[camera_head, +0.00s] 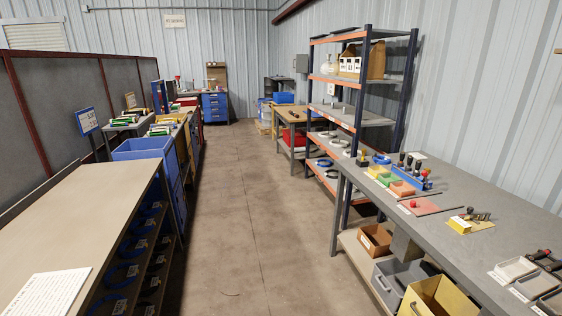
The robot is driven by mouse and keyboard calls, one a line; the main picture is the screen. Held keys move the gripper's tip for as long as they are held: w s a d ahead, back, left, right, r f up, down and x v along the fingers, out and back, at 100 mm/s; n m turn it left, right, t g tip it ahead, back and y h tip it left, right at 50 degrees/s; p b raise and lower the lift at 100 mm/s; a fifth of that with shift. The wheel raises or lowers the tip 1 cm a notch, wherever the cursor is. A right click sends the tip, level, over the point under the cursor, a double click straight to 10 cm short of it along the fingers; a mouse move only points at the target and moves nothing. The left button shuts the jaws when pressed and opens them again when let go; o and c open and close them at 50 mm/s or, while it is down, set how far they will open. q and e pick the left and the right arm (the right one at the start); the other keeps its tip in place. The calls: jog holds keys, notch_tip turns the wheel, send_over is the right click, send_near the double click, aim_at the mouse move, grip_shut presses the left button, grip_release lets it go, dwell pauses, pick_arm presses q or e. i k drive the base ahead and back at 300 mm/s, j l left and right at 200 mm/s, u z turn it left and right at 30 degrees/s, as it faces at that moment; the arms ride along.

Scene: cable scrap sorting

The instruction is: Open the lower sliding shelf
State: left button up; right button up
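A tall rack (358,143) with dark blue posts and orange shelf edges stands at right of centre. Its lower shelves (314,171) hold several cable coils (324,162); the workbench hides part of them. The grey workbench (350,172) on the right has a low shelf (349,240) under it, bearing bins. The left bench (95,205) has dark open shelves (150,262) with blue coils in its side. I cannot tell which of these is the sliding shelf, and none is visibly pulled out. Neither of my grippers is in view.
A bare concrete aisle (232,190) runs between the benches to blue drawers (215,107) at the back. A brown box (374,239), a grey bin (388,283) and a yellow bin (436,298) sit under the right workbench. Blue crates (142,150) stand beyond the left bench.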

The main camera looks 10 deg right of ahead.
aim_at(331, 184)
jog(key=i, duration=1)
jog(key=i+u, duration=0.1)
jog(key=i, duration=0.95)
jog(key=i+l, duration=0.2)
jog(key=i, duration=0.8)
jog(key=i+l+z, duration=0.2)
jog(key=i, duration=0.4)
jog(key=i+z, duration=0.2)
jog(key=i, duration=0.4)
jog(key=i+j+z, duration=0.15)
jog(key=i, duration=0.5)
jog(key=i+j+z, duration=0.2)
jog(key=i, duration=0.4)
jog(key=i+j+z, duration=0.2)
jog(key=i, duration=0.4)
jog(key=i+z, duration=0.15)
jog(key=i, duration=0.2)
